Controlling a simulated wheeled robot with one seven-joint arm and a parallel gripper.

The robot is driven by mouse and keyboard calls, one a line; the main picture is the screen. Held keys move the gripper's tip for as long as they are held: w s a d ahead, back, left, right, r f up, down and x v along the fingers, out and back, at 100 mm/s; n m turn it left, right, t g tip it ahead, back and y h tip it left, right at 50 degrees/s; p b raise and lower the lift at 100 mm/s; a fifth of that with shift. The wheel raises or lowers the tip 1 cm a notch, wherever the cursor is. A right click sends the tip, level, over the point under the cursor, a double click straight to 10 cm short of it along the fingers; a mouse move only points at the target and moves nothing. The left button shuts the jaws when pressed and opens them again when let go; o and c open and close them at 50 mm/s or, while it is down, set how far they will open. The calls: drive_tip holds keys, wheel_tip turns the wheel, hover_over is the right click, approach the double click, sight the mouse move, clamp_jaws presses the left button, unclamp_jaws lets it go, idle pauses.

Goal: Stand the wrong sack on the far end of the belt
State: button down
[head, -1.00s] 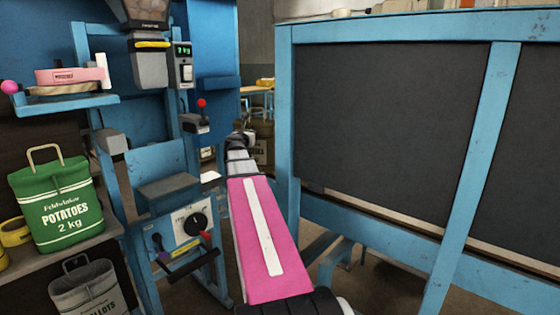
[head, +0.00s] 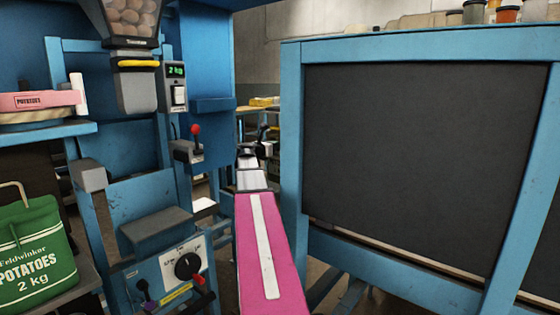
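A green sack (head: 32,258) with a pale handle stands on a shelf at the left edge, marked "POTATOES 2 kg". It is upright and partly cut off by the frame. My gripper (head: 262,146) is small and far off at the end of my pink arm, pointing away from me. Its fingers are too small and dark to tell open from shut, and I see no sack in it. I cannot make out the belt or tell which sack is the wrong one.
A blue machine with a hopper (head: 130,18) of potatoes, a scale display (head: 176,71) reading 2 kg and a control panel (head: 183,268) stands left of my arm. A blue-framed dark panel (head: 400,160) blocks the right. A narrow gap lies between them.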

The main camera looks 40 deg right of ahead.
drive_tip(key=d+f, duration=0.3)
drive_tip(key=f, duration=0.3)
idle(0.3)
drive_tip(key=c, duration=1.3)
unclamp_jaws()
drive_tip(key=v, duration=1.2)
drive_tip(key=shift+r, duration=0.1)
